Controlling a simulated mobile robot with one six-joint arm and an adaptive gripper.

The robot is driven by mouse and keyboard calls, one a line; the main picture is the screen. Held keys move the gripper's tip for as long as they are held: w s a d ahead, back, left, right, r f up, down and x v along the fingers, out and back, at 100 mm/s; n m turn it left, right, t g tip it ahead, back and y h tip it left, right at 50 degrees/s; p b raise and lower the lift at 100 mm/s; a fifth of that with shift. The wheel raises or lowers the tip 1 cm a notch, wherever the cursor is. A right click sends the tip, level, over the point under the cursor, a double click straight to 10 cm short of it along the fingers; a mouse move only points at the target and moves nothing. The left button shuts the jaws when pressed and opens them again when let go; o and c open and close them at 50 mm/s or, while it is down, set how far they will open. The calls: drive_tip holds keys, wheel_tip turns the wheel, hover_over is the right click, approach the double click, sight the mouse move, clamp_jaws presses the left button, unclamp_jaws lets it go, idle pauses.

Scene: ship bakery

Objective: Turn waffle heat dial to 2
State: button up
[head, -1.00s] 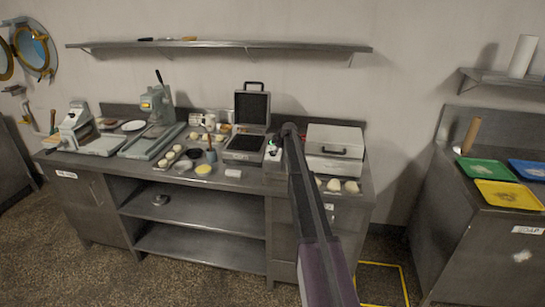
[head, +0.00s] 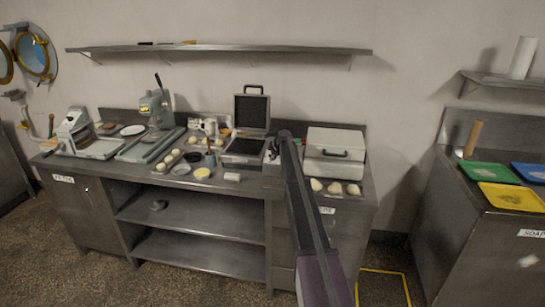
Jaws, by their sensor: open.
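The waffle iron (head: 251,113) stands on the steel counter with its dark lid raised and its lower plate (head: 242,147) open. The heat dial cannot be made out; it is too small or hidden, and its setting cannot be read. My arm reaches up from the bottom of the head view to the counter. My gripper (head: 272,154) is at its far end, just right of the waffle iron's base, small and partly hidden by the arm. It is open, and I see nothing held in it. Whether it touches anything there cannot be told.
A closed grey press-like box (head: 335,143) stands right of my arm, with dough pieces (head: 335,188) in front. Dough balls, bowls and a yellow disc (head: 202,173) crowd the counter to the left. A shelf (head: 220,48) runs above.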

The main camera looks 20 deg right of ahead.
clamp_jaws()
